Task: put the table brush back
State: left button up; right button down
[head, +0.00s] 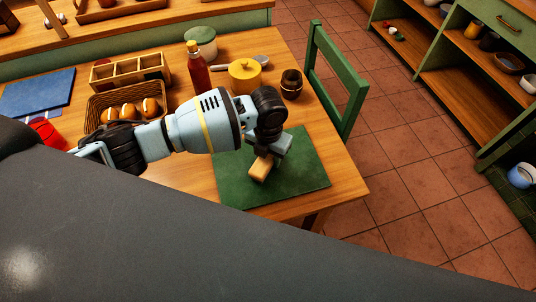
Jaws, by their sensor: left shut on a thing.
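The table brush (261,169) shows as a small light-wood block above or on the green mat (303,183), near the table's right front corner. My left gripper (271,154) is shut on the brush, pointing down at the mat. I cannot tell whether the brush touches the mat. The gripper hides part of the brush, and its bristles do not show. My right gripper is not in view.
A sectioned wooden box (127,72), a basket with rolls (94,108), a red-brown bottle (198,72), a yellow pot (244,77) and a brown jar (291,84) stand on the table. A green chair (337,75) stands at its right edge.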

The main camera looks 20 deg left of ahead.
pick_arm(q)
jog(key=shift+f, duration=0.2)
jog(key=o, duration=0.9)
jog(key=shift+o, duration=0.2)
jog(key=shift+r, duration=0.2)
notch_tip(320, 180, up, 12)
jog(key=shift+p, duration=0.45)
